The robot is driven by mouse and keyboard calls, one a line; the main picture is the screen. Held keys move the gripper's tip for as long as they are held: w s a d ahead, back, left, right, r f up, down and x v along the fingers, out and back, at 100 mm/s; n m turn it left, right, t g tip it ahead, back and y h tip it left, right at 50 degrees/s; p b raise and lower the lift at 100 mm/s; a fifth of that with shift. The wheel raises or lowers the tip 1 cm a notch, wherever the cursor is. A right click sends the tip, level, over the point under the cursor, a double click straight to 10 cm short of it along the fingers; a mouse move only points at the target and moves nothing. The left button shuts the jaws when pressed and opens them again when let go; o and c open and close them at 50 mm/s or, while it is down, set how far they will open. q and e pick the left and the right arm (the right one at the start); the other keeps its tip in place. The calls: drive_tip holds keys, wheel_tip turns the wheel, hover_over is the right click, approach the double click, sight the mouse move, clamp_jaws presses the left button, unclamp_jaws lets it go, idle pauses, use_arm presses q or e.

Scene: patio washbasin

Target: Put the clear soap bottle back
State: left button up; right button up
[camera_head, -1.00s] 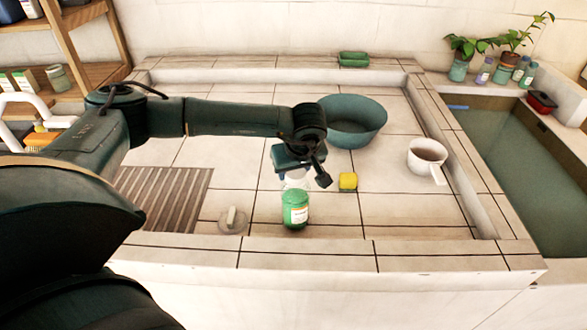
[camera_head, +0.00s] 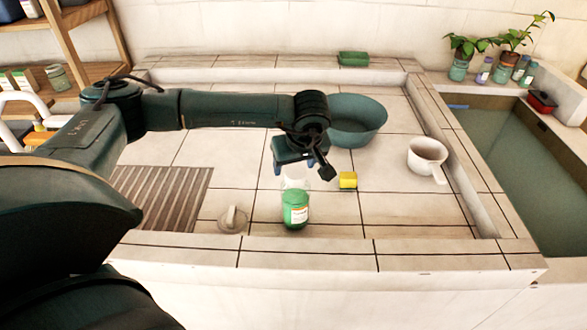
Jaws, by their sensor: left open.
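The clear soap bottle (camera_head: 295,207) stands upright on the tiled basin floor near the front wall. It holds green liquid, has a pale label, and its upper part is clear. My left gripper (camera_head: 304,170) is open just above and behind the bottle's top, with its fingers pointing down. I cannot tell whether a finger touches the bottle. My right gripper is not in view.
A yellow sponge (camera_head: 348,180) lies right of the bottle, and a grey stopper-like piece (camera_head: 233,219) left of it. A teal bowl (camera_head: 358,122) and a white dipper (camera_head: 427,157) stand farther back. Bottles and plants line the ledge by the water trough (camera_head: 515,165).

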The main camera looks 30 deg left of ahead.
use_arm(q)
drive_tip(key=b+v, duration=0.1)
drive_tip(key=v, duration=0.8)
drive_tip(key=shift+r, duration=0.2)
